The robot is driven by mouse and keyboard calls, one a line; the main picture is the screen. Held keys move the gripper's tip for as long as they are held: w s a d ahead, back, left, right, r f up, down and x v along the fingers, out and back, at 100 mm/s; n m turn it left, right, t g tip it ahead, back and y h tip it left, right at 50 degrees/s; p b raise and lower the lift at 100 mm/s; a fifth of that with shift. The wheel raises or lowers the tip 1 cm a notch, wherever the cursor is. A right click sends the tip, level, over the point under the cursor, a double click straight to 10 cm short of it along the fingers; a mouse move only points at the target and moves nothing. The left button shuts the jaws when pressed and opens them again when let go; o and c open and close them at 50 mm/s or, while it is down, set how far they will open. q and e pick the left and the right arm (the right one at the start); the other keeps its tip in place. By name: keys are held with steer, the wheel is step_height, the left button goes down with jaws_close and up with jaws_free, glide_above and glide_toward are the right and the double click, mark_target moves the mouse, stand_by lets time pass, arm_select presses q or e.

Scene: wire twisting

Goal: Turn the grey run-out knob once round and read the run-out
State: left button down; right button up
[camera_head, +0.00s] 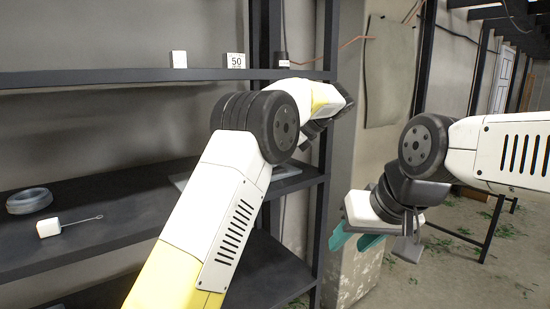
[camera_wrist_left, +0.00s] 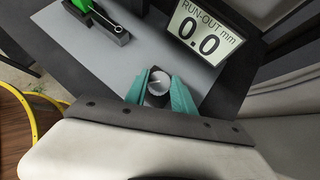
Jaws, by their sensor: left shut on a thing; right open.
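The grey run-out knob (camera_wrist_left: 158,84) shows in the left wrist view, with a light pointer line on its face. My left gripper (camera_wrist_left: 160,92) is shut on the knob, one teal finger on each side. The run-out display (camera_wrist_left: 204,32) beside it reads 0.0 mm. In the head view my left arm reaches over the shelf, and its own forearm hides the knob and the left fingers. My right gripper (camera_head: 356,238) has teal fingers apart and empty, in front of the pillar to the right of the shelf.
The knob stands on a grey plate (camera_wrist_left: 84,42) with a black fixture and a green part (camera_wrist_left: 82,5). In the head view, a wire coil (camera_head: 29,201) and a white block with a looped wire (camera_head: 48,228) lie on the shelf (camera_head: 120,210). A card reading 50 (camera_head: 235,61) stands above.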

arm_select(q)
steer(key=shift+n+g, duration=0.4)
steer(key=shift+n, duration=0.2)
steer(key=c, duration=1)
jaws_free()
steer(key=shift+c, duration=0.2)
steer(key=shift+r, duration=1.6)
steer(key=shift+s+r, duration=0.1)
steer(key=shift+r, duration=0.1)
steer(key=s+r, duration=0.1)
steer(key=s, duration=1.4)
steer(key=shift+s+r, duration=0.15)
steer(key=shift+s, duration=0.25)
steer(key=shift+a, duration=0.1)
